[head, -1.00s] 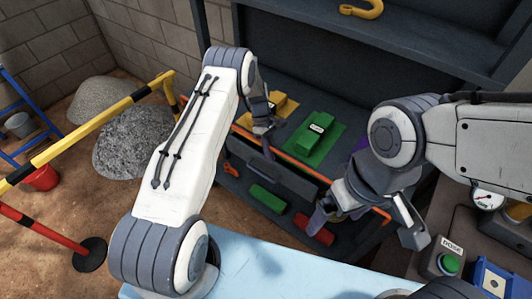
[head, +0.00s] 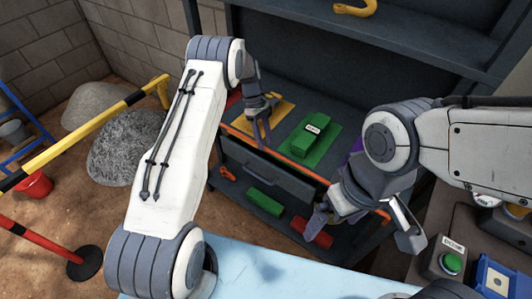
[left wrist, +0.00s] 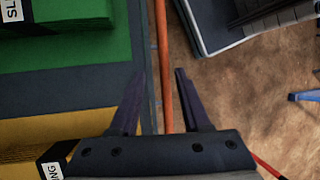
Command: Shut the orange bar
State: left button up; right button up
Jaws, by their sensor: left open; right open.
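The orange bar (head: 290,161) runs along the front edge of the dark shelf, above a grey drawer-like panel. In the head view my left gripper (head: 263,135) is at the bar's left part, fingers pointing down, open. I cannot tell whether a finger touches the bar. My right gripper (head: 366,228) is open near the bar's right part, with no object visible between its fingers; it hides part of the bar.
A labelled green block (head: 307,135) lies on a green mat behind the bar; a yellow mat (head: 282,107) is to its left. Green and red blocks (head: 318,233) lie on the lower shelf. A light blue surface (head: 250,270) is in front. A green button (head: 451,263) stands right.

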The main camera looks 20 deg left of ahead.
pick_arm(q)
jog(key=shift+b+v, duration=0.3)
jog(key=shift+v, duration=1.75)
jog(key=s+d+r+m+t+y, duration=0.2)
jog(key=s+d+r+m, duration=0.9)
jog(key=s+d+r, duration=0.4)
jog(key=s+r+m+t, duration=0.1)
jog(key=s+m, duration=0.9)
jog(key=s, duration=1)
jog(key=shift+s+a+r+m+t, duration=0.3)
jog(key=shift+a+r, duration=0.15)
jog(key=shift+r, duration=0.2)
